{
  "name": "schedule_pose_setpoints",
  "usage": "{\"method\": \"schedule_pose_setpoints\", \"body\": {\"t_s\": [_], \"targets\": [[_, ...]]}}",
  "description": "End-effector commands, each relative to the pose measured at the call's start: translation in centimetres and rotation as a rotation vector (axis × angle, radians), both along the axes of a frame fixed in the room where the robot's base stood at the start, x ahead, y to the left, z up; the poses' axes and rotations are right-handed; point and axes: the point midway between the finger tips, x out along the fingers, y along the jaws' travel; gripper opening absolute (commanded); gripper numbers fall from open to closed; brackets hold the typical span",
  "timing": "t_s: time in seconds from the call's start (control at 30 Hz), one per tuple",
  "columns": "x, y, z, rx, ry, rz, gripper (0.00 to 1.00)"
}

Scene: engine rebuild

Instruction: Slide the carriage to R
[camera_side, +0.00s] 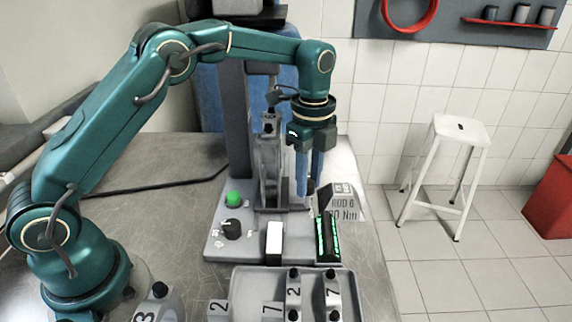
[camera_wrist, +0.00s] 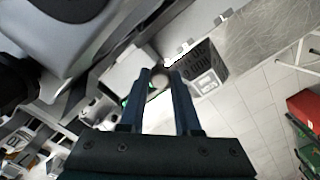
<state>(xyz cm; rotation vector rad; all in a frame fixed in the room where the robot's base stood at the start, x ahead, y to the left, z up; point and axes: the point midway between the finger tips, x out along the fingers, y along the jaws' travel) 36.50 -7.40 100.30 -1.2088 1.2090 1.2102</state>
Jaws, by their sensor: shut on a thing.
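My gripper (camera_side: 308,188) points down at the right end of the grey press-like machine's base (camera_side: 218,240). Its two blue fingers are shut on a small round pale knob (camera_wrist: 160,77), seen between the fingertips in the wrist view. The knob appears to belong to the carriage, but the fingers hide its join in the side view. A dark rail-like part (camera_side: 272,208) runs along the base just left of the fingers. I cannot make out an R mark or the carriage's exact place along its travel.
A green button (camera_side: 233,199), a black dial (camera_side: 231,228) and a white block (camera_side: 275,238) are on the base. A tray of numbered parts (camera_side: 250,280) lies in front.

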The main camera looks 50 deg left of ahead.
Motion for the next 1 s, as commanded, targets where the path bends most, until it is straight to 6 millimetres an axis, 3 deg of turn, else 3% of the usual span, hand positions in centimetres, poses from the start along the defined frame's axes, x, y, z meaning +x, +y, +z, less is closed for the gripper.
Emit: {"method": "schedule_pose_setpoints", "body": {"t_s": [0.37, 0.4, 0.47, 0.8, 1.0], "targets": [[0.2, 0.2, 0.1, 0.0, -0.002, 0.0, 0.0], [0.2, 0.2, 0.1, 0.0, -0.002, 0.0, 0.39], [0.2, 0.2, 0.1, 0.0, -0.002, 0.0, 0.62], [0.2, 0.2, 0.2, -0.001, -0.002, 0.0, 0.62], [0.3, 0.2, 2.3, -0.001, -0.006, 0.0, 0.62]]}}
